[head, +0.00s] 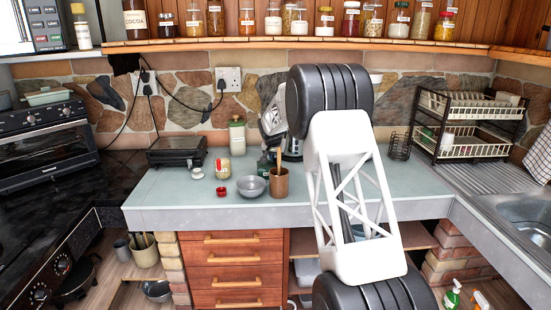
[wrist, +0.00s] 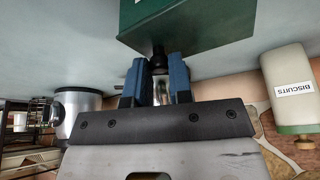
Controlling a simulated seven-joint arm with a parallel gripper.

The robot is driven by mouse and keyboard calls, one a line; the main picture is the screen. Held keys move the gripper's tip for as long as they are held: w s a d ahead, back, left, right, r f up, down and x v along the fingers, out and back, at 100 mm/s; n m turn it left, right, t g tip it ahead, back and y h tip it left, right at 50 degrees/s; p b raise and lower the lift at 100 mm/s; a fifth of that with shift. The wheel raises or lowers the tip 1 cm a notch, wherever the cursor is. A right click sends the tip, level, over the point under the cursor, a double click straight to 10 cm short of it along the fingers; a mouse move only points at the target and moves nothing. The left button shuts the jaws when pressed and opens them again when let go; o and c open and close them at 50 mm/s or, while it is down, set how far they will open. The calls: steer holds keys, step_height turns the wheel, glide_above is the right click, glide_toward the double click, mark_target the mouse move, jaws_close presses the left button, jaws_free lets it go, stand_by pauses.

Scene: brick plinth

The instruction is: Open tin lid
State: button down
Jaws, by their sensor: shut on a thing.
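The green tin (wrist: 190,22) shows upside down at the top of the wrist view, with part of a white label at the frame edge. A black knob (wrist: 158,52) stands on its lid. My gripper (wrist: 155,68) has its two blue fingers on either side of the knob and is shut on it. I see no clear gap between lid and tin. In the head view a small dark green part of the tin (head: 264,162) shows at the back of the counter.
A cream biscuits canister (head: 237,136) stands close to the tin; it also shows in the wrist view (wrist: 292,92). A grey bowl (head: 251,186), a copper pot (head: 279,184), a small red item (head: 221,191) and a jar (head: 222,168) stand in front. The counter's left front (head: 165,195) is clear.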

steer(key=shift+d, duration=0.1)
steer(key=shift+w+d, duration=0.2)
steer(key=shift+d, duration=2.85)
steer(key=c, duration=1)
jaws_free()
steer(key=shift+c, duration=0.2)
steer(key=shift+a, duration=0.1)
